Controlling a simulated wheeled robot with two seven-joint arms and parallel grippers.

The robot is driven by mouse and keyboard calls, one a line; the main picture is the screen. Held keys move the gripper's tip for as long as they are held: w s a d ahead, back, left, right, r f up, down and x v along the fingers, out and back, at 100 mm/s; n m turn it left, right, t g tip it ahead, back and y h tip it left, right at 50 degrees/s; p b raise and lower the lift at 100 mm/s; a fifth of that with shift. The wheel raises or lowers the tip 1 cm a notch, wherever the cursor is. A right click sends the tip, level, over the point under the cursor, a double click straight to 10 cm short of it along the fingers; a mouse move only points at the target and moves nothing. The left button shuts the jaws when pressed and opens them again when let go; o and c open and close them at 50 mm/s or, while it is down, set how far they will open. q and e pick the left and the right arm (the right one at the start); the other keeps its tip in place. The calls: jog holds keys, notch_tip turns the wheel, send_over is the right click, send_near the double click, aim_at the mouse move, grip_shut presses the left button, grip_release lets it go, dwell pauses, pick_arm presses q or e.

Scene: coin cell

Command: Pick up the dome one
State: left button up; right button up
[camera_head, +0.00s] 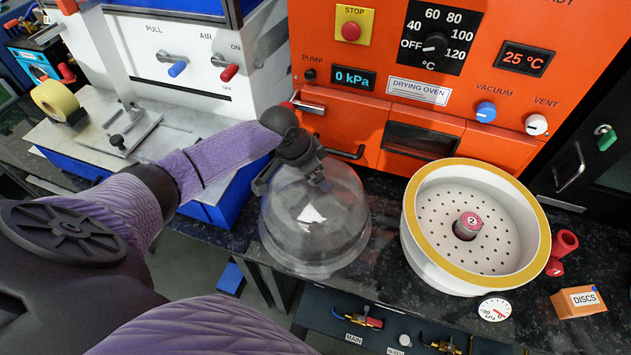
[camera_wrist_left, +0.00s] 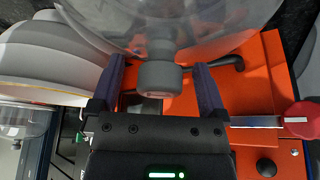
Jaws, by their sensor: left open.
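The clear glass dome (camera_head: 325,240) stands on the dark speckled counter, left of the white round vessel (camera_head: 425,250). My left gripper (camera_head: 318,180) is at the top of the dome and hides its knob in the head view. In the left wrist view, the dome (camera_wrist_left: 210,25) fills the top and its grey knob (camera_wrist_left: 160,76) sits between the two fingers of my left gripper (camera_wrist_left: 159,72). The fingers are open, with a gap showing on each side of the knob. My right gripper is in neither view.
The orange drying oven (camera_head: 460,140) rises close behind the dome. The white vessel has a yellow rim, a perforated plate and a pink-topped piece marked 2 (camera_head: 468,225). A gauge dial (camera_head: 494,309), red fitting (camera_head: 563,250) and DISCS box (camera_head: 579,301) lie right. The counter's front edge is near.

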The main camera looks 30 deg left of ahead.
pick_arm(q)
grip_shut()
dwell(0.4)
dwell(1.0)
